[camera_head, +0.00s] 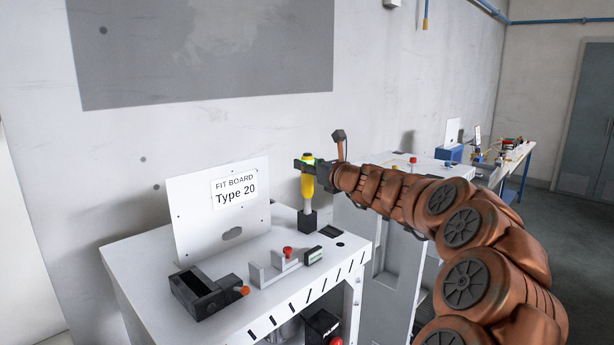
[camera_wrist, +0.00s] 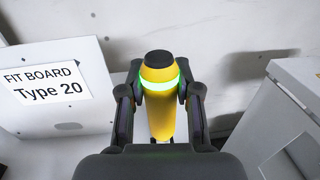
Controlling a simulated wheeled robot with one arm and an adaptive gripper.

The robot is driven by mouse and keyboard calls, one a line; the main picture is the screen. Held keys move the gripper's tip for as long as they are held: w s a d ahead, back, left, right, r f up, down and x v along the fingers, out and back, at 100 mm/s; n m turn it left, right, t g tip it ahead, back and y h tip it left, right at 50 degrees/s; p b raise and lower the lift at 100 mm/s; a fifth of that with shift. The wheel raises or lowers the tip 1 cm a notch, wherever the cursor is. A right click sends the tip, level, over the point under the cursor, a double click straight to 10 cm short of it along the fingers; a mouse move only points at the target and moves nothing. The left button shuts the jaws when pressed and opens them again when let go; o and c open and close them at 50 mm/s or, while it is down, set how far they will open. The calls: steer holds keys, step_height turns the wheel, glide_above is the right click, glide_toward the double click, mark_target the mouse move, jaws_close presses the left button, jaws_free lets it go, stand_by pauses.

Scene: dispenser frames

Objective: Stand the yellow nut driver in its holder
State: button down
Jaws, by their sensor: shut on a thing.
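The yellow nut driver (camera_head: 307,186) stands upright at the back right of the white bench, with a dark cap and a bright green band near its top. It also fills the middle of the wrist view (camera_wrist: 161,112). My gripper (camera_head: 307,166) is shut on its upper handle from the right, with one finger on each side in the wrist view (camera_wrist: 160,88). A black block, seemingly the holder (camera_head: 307,223), is directly below the driver. The pale lower end of the driver meets the block's top; I cannot tell how deep it sits.
A white upright board labelled Type 20 (camera_head: 200,232) stands left of the driver. A black open box (camera_head: 203,293), a grey bracket (camera_head: 272,272) and a small dark block (camera_head: 313,255) are in front. Another white cabinet (camera_head: 385,250) stands close on the right.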

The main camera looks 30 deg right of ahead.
steer(key=shift+f, duration=1.45)
steer(key=c, duration=0.8)
jaws_free()
steer(key=s+d+b, duration=0.1)
steer(key=s+b, duration=0.2)
steer(key=s, duration=0.9)
steer(key=shift+d, duration=0.2)
